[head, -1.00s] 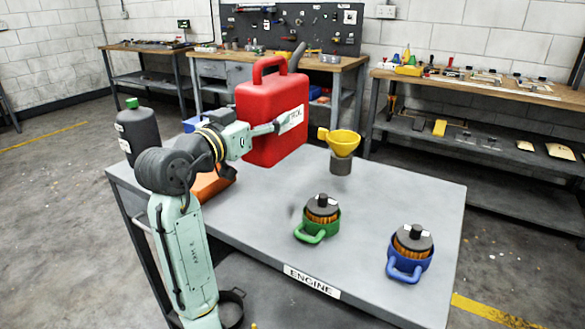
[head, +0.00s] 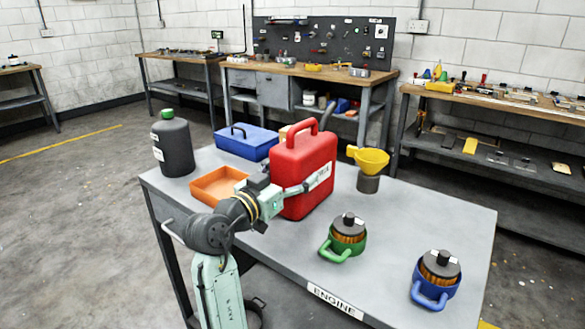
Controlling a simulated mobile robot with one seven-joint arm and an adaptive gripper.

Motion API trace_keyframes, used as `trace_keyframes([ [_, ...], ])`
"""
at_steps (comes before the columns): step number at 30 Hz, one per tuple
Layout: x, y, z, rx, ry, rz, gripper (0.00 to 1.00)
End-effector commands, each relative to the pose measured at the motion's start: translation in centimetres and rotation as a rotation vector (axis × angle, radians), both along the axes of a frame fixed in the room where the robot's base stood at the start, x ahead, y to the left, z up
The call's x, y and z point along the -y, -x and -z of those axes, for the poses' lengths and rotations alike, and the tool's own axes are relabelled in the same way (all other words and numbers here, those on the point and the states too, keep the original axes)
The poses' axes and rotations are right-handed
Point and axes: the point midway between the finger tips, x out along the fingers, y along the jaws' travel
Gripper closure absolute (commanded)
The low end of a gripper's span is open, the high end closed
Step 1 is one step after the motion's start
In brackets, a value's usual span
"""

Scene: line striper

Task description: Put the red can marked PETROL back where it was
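The red can marked PETROL (head: 300,170) is upright on or just above the grey bench top (head: 385,225), left of the middle. Its white label faces front right, and part of the lettering is hidden. My gripper (head: 308,187) comes from the left, with a finger along the can's front face by the label. It is shut on the can; the far finger is hidden. I cannot tell whether the can's base touches the bench.
An orange tray (head: 203,199), a blue toolbox (head: 248,148) and a dark bottle with green cap (head: 174,150) stand left. A yellow funnel (head: 371,161) on a grey cylinder stands right. Green (head: 336,255) and blue (head: 426,297) handled holders are in front. Bench top between them is clear.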

Motion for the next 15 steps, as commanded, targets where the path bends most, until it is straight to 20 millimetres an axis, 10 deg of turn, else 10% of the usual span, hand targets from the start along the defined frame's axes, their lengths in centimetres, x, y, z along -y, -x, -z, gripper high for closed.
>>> trace_keyframes([
  [6,-0.02,0.07,0.05,0.007,0.002,-0.001,0.91],
  [7,0.00,0.00,0.22,0.000,0.000,0.000,0.28],
  [15,0.00,-0.01,0.19,0.000,0.000,0.000,0.10],
])
